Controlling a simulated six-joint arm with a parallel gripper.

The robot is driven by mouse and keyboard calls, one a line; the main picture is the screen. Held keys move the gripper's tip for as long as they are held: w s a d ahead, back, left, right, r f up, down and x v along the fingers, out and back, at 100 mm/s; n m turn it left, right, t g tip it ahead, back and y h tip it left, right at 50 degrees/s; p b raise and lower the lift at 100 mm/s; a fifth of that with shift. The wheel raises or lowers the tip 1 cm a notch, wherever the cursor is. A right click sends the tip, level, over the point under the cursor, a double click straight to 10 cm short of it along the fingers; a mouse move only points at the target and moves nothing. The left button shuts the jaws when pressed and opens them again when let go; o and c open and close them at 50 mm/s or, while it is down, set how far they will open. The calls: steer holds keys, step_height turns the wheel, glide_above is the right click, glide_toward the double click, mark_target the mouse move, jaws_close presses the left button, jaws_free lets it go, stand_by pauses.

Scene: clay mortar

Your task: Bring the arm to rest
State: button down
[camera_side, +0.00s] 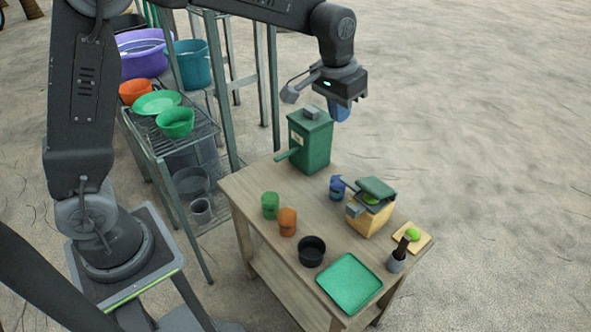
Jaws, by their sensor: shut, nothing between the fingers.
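My gripper (340,113) hangs at the top centre of the side view, above and right of the green box-shaped canister (311,140). It points downward, with its blue fingers shut and nothing seen between them. A gap appears to separate it from the canister and the table. My arm reaches across the top of the picture from the left. The wooden table (256,200) stands below.
On the table are a green cup (270,205), orange cup (287,221), black bowl (311,250), green tray (349,283), blue cup (337,187), yellow box (368,218) and grey mortar (396,261). A shelf rack (165,147) holds bowls and buckets at left. Open sand lies right.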

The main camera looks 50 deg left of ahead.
steer(key=s+a+r+t, duration=0.1)
steer(key=s+a+r, duration=0.15)
steer(key=s, duration=0.45)
steer(key=s+a+r+t, duration=0.1)
steer(key=s+r, duration=0.3)
steer(key=s, duration=0.2)
steer(key=s+a+f+t, duration=0.1)
steer(key=s+f, duration=0.1)
steer(key=s, duration=1)
steer(key=shift+s+t, duration=0.3)
steer(key=shift+s, duration=0.1)
